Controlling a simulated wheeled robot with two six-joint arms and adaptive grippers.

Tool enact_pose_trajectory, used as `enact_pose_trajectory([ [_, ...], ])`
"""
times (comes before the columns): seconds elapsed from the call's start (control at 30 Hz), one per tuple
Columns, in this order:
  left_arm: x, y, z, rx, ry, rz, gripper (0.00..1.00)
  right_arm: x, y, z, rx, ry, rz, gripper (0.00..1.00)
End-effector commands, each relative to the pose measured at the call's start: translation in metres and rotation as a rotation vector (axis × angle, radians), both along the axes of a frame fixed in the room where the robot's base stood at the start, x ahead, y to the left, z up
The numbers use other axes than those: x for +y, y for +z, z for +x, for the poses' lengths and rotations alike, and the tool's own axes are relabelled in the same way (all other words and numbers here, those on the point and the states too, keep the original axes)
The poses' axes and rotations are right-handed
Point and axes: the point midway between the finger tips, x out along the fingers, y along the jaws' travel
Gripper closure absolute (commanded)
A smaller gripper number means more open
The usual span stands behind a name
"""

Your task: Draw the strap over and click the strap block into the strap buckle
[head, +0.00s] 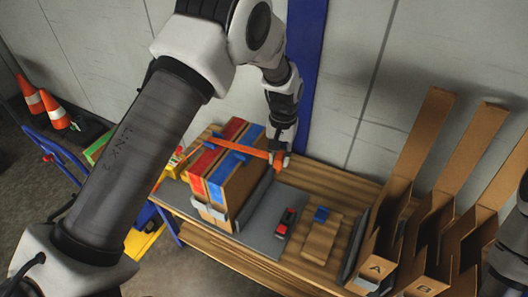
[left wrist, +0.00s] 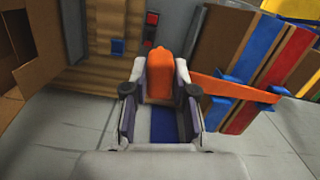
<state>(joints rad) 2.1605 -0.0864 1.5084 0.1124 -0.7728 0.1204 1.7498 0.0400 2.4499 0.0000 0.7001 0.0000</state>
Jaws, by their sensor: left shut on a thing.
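My left gripper (head: 279,158) is shut on the orange strap block (left wrist: 160,72), at the end of the orange strap (head: 243,149). The strap runs left from the gripper across the top of the cardboard stack with red and blue stripes (head: 219,184); in the left wrist view the strap (left wrist: 232,90) slants away to the right. A dark piece with red parts (head: 286,222), perhaps the strap buckle, lies on the grey mat, below and apart from the gripper. It also shows in the left wrist view (left wrist: 150,32). My right gripper is out of view.
A wooden block with a blue square (head: 321,214) lies right of the grey mat (head: 262,240). Open cardboard bins marked A (head: 377,268) and B (head: 424,279) stand at the right. A wall is close behind the bench. Traffic cones (head: 54,109) stand far left.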

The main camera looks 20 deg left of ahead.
Motion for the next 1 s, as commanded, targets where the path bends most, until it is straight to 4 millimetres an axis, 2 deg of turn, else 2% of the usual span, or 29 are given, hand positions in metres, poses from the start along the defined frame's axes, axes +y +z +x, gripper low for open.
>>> enact_pose_trajectory([
  [0.17,-0.029,-0.002,-0.001,0.000,-0.177,0.001,0.96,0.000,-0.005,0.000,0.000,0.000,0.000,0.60],
  [0.23,-0.028,-0.018,0.002,0.001,-0.176,-0.001,0.96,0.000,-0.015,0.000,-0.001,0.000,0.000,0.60],
  [1.0,-0.028,-0.143,0.036,0.000,-0.171,0.000,0.96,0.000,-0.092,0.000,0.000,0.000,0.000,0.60],
])
